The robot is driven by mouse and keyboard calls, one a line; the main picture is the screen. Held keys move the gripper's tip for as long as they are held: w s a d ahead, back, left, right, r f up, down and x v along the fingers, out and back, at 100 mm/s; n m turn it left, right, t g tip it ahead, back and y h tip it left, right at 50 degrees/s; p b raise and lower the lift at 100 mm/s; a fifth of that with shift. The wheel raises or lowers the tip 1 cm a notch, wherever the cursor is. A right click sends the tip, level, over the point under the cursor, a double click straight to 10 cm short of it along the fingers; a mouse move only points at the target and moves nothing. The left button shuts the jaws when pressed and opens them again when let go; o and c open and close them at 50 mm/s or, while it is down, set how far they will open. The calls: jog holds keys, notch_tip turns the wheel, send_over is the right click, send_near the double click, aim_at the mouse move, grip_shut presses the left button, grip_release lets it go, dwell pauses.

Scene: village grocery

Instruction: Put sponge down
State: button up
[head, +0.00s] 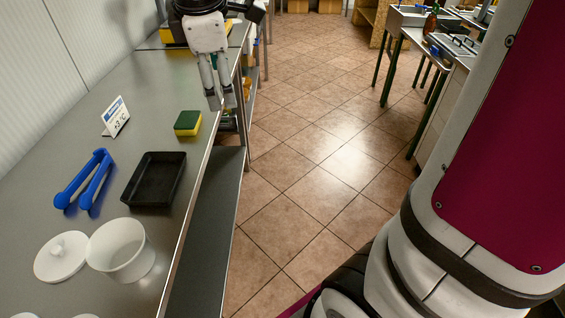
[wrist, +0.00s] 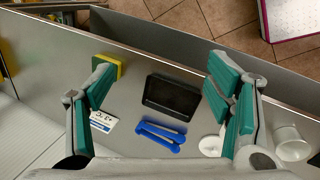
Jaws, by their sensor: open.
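A sponge (head: 188,123), yellow with a green top, lies on the steel counter (head: 150,110) near its right edge in the head view. It also shows in the wrist view (wrist: 107,64), partly hidden behind my left finger. My gripper (head: 229,104) is above and beyond the sponge in the head view, over the counter's right edge. In the wrist view my gripper (wrist: 160,95) has its green-padded fingers spread wide, with nothing held between them. The sponge is apart from the fingers in the head view.
A black tray (head: 153,180), blue tongs (head: 84,182), a price sign (head: 115,117), a white tub (head: 121,250) and its lid (head: 61,257) are on the counter. The tiled floor (head: 310,140) is clear. Another counter (head: 437,43) stands at right.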

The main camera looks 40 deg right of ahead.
jog(key=s+f+m+y, duration=0.1)
jog(key=s+f+m, duration=0.1)
jog(key=s+m, duration=0.4)
jog(key=s+f+m, duration=0.2)
jog(key=s+m, duration=0.5)
jog(key=s, duration=1)
jog(key=shift+a+f+m+y, duration=0.3)
jog(key=shift+a+f+y, duration=0.1)
jog(key=shift+s+r, duration=0.1)
jog(key=shift+r, duration=0.05)
jog(key=shift+t, duration=0.6)
notch_tip(320, 180, up, 5)
jog(key=p, duration=0.4)
jog(key=shift+r, duration=0.2)
jog(key=shift+o, duration=0.6)
